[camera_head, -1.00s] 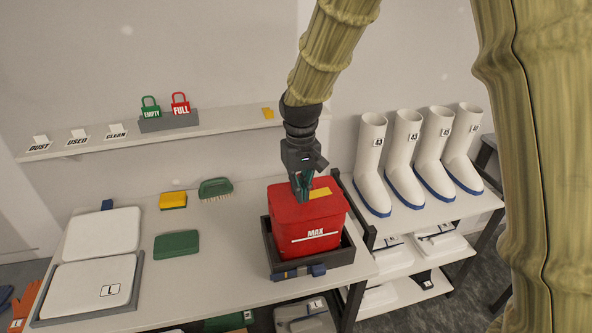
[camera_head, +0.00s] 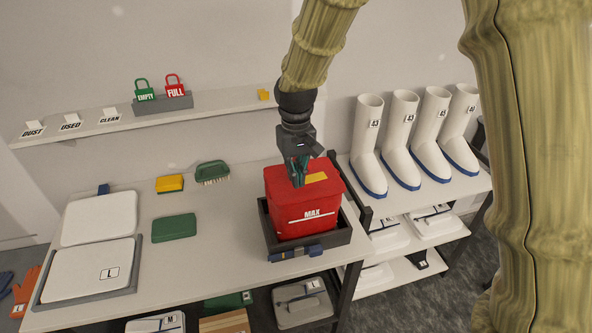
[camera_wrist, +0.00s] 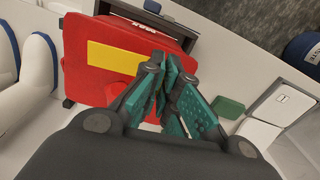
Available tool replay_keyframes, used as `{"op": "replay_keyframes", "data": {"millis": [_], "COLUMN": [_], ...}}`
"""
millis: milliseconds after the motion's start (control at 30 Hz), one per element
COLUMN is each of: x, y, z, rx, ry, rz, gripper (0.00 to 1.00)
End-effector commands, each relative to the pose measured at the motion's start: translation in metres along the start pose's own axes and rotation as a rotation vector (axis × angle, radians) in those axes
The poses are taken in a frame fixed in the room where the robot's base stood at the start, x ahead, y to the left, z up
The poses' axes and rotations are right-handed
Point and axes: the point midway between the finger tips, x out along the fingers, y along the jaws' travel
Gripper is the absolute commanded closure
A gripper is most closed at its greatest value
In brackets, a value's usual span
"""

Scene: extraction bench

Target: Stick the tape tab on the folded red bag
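The folded red bag (camera_head: 310,205), marked MAX, sits upright in a dark open tray (camera_head: 331,240) on the bench. A flat yellow tape tab (camera_head: 317,177) lies on the bag's top; in the wrist view the tab (camera_wrist: 112,58) looks flat against the red surface. My gripper (camera_head: 299,180) points down at the top of the bag, just left of the tab. In the wrist view its teal fingertips (camera_wrist: 170,66) are close together beside the tab's end, with nothing visible between them. Whether the tips touch the bag is unclear.
White boots (camera_head: 399,140) stand on a rack to the right. Green (camera_head: 174,227) and yellow (camera_head: 169,183) blocks and a brush (camera_head: 212,172) lie left of the bag. A wall shelf (camera_head: 120,122) holds tags and a small yellow piece (camera_head: 263,94).

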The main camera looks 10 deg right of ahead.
Motion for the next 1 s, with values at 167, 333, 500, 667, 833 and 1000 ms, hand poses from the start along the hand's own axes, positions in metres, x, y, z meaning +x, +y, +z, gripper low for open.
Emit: {"op": "replay_keyframes", "data": {"millis": [167, 333, 500, 667, 833, 1000], "x": [0.016, 0.028, 0.038, 0.041, 0.041, 0.041], "y": [0.0, 0.0, 0.0, 0.0, 0.0, 0.0], "z": [0.0, 0.0, 0.0, 0.0, 0.0, 0.0], "rx": [0.0, 0.0, 0.0, 0.0, 0.0, 0.0], "ry": [0.0, -0.001, 0.0, 0.0, 0.0, 0.0], "rz": [0.0, 0.0, 0.0, 0.0, 0.0, 0.0], "gripper": [1.0, 1.0, 1.0, 1.0, 1.0, 1.0]}}
